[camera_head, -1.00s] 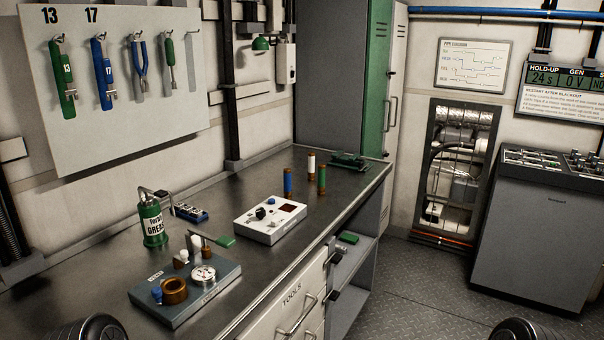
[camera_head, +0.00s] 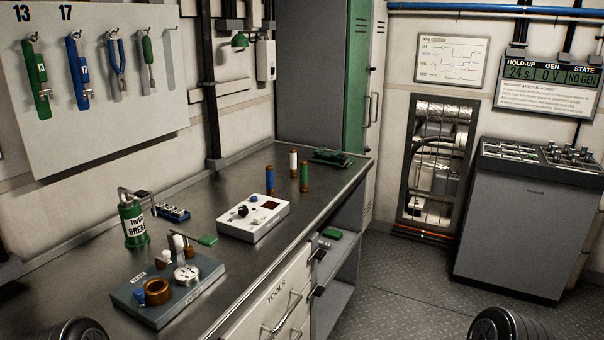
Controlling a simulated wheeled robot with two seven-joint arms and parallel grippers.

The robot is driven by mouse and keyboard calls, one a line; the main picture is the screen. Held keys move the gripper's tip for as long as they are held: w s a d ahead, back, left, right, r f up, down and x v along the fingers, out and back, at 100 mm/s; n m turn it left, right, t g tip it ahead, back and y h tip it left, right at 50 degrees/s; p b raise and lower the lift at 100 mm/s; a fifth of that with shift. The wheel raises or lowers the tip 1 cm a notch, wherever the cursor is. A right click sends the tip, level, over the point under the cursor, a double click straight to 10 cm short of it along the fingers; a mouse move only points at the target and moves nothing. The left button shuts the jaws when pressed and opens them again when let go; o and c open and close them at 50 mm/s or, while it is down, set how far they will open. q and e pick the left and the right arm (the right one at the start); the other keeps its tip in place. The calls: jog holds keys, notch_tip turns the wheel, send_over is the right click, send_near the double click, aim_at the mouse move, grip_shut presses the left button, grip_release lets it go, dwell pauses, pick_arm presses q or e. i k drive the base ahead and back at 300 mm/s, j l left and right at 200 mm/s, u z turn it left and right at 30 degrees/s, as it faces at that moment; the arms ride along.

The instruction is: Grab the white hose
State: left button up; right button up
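I cannot make out a white hose in the head view. The wall recess (camera_head: 404,165) on the right holds silvery wrapped pipes (camera_head: 441,110) and a dark curved hose (camera_head: 420,150); smaller parts inside are too small to tell. Dark ribbed parts of my own arms show at the bottom left and bottom right edges. Neither of my grippers is in view.
The workbench (camera_head: 225,165) on the left carries a grease can (camera_head: 133,222), a white control box (camera_head: 254,225), a grey fixture block (camera_head: 190,303) and several small parts. A grey cabinet (camera_head: 520,235) stands right. The floor (camera_head: 400,280) between is clear.

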aim_at(293, 152)
jog(key=i+l, duration=0.2)
jog(key=l, duration=0.15)
jog(key=i+l+u, duration=0.1)
jog(key=i+l, duration=0.25)
jog(key=l, duration=0.3)
jog(key=i+l, duration=0.2)
jog(key=l, duration=0.15)
jog(key=i+l+u, duration=0.1)
jog(key=i+l, duration=0.45)
jog(key=l, duration=0.25)
jog(key=i+l+u, duration=0.15)
jog(key=l, duration=0.25)
jog(key=i+l+u, duration=0.1)
jog(key=i+l, duration=0.5)
jog(key=l, duration=0.3)
jog(key=i+l+u, duration=0.15)
jog(key=l, duration=0.3)
jog(key=i+l+u, duration=0.1)
jog(key=i+l, duration=0.2)
jog(key=l, duration=0.15)
jog(key=i+l, duration=0.2)
jog(key=l, duration=0.3)
jog(key=u, duration=0.05)
